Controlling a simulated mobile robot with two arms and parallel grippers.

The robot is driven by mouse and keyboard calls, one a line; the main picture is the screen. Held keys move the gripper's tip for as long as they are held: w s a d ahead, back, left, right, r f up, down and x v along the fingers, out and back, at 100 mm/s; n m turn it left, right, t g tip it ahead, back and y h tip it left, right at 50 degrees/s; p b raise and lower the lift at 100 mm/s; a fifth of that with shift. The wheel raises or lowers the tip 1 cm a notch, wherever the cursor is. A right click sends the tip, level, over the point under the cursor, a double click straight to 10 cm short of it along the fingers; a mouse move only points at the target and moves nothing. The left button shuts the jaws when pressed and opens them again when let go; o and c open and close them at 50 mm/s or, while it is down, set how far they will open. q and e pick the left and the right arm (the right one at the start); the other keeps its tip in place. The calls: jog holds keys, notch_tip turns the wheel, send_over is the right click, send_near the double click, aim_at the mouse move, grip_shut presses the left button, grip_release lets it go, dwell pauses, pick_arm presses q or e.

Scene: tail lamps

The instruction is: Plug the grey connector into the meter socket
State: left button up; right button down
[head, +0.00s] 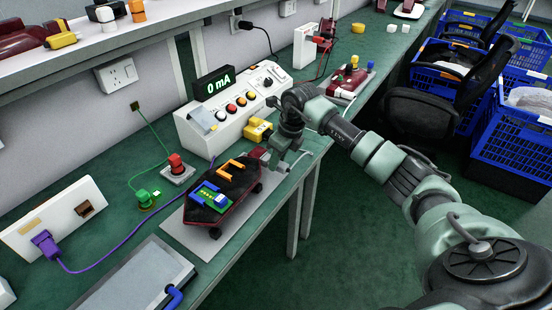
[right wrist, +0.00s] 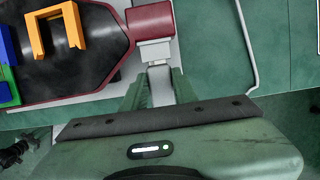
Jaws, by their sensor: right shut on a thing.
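My right gripper (head: 280,158) is at the right end of the dark lamp (head: 228,190). In the right wrist view its fingers (right wrist: 157,92) are shut on the grey connector (right wrist: 155,50), whose light block meets the dark red end piece (right wrist: 150,20) of the lamp. I cannot tell how deeply it sits there. A grey cable (right wrist: 246,45) runs at the right. The white meter box (head: 232,115) stands behind the lamp, its display (head: 214,84) reading 0 mA. A yellow block (head: 257,130) is at its front right; I cannot make out which part is the meter socket. My left gripper is not seen.
The lamp rests on a grey mat (head: 180,235) and bears an orange clip (head: 240,165) and a green and blue piece. A white box (head: 55,222) with a purple plug (head: 45,242) stands at left. A red button (head: 176,163) is near the mat. Blue crates (head: 510,140) stand at right.

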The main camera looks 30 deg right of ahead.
aim_at(287, 172)
jog(key=shift+s+d, duration=0.35)
jog(key=shift+s, duration=0.4)
jog(key=shift+s+d, duration=0.2)
jog(key=shift+s, duration=0.25)
jog(key=shift+s+d+p, duration=0.3)
jog(key=shift+s+p, duration=0.05)
jog(key=shift+s, duration=0.45)
jog(key=c, duration=1.6)
grip_release()
jog(key=shift+c, duration=0.2)
grip_shut()
